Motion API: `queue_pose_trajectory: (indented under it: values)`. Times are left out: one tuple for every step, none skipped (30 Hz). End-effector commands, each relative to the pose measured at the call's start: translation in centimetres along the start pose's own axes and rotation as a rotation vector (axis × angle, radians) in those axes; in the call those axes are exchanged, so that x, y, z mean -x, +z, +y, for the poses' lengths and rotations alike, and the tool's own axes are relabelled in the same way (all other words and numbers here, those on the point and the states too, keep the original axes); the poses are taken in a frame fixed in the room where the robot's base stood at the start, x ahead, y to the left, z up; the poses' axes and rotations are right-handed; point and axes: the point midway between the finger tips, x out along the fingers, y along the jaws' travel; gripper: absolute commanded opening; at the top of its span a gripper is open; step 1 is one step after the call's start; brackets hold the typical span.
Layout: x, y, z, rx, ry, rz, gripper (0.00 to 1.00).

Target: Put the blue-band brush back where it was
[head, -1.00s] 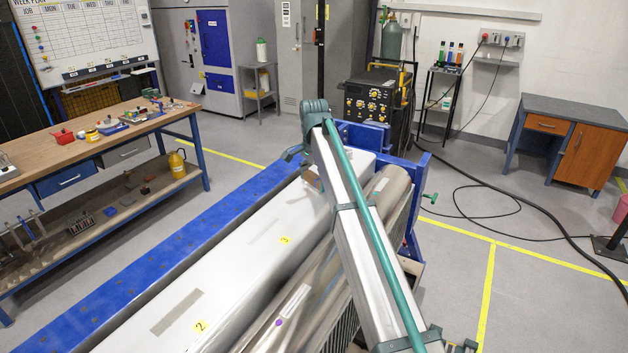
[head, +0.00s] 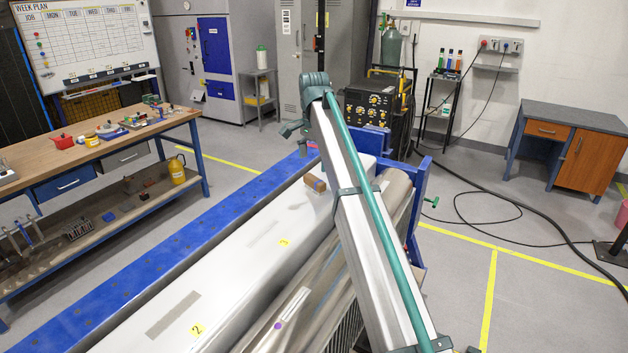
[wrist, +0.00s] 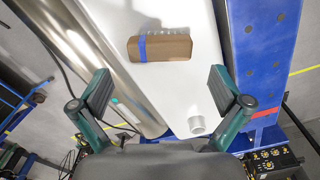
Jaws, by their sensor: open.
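The blue-band brush (wrist: 165,48) is a brown block with a blue band near its left end in the wrist view. It lies on the white panel (wrist: 190,80). In the head view the brush (head: 315,183) lies near the far end of the white panel (head: 240,265), left of my arm. My gripper (wrist: 161,90) is open and empty, its two fingers spread wide. The brush is beyond the fingertips, not between them. In the head view my gripper (head: 290,131) is above and left of the brush, apart from it.
A blue beam (head: 170,265) runs along the left of the panel, and shiny metal cylinders (head: 300,310) lie to its right. Yellow labels and a grey strip (head: 175,313) mark the panel. A workbench (head: 100,145) stands at left.

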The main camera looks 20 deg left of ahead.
Motion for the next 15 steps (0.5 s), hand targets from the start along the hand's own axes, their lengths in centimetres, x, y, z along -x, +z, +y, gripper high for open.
queue_pose_trajectory:
  values:
    - [0.8, -0.1, -0.2, 0.0, -0.002, 0.001, 1.0]
    - [1.3, -0.1, -0.2, 0.0, -0.002, 0.001, 1.0]
    - [2.0, -0.1, -0.2, 0.0, -0.002, 0.001, 1.0]
    - [2.4, -0.1, -0.2, 0.0, -0.001, 0.001, 1.0]
    - [2.8, -0.1, -0.2, 0.0, -0.001, 0.0, 1.0]
    - [3.3, -0.1, -0.2, 0.0, -0.001, 0.001, 1.0]
    - [3.6, -0.1, -0.1, 0.0, -0.001, 0.001, 1.0]
    - [3.9, -0.1, -0.1, 0.0, -0.001, 0.001, 1.0]
    - [4.2, 0.0, -0.1, 0.0, -0.001, 0.0, 1.0]
    - [4.4, 0.0, -0.1, 0.0, 0.0, 0.0, 1.0]
    - [4.5, 0.0, -0.1, 0.0, 0.0, 0.0, 1.0]
    - [4.6, 0.0, 0.0, 0.0, 0.0, 0.0, 1.0]
    - [4.7, 0.0, 0.0, 0.0, 0.0, 0.0, 1.0]
    - [4.7, 0.0, 0.0, 0.0, 0.001, 0.0, 1.0]
    - [4.7, 0.0, 0.0, 0.0, 0.001, 0.0, 1.0]
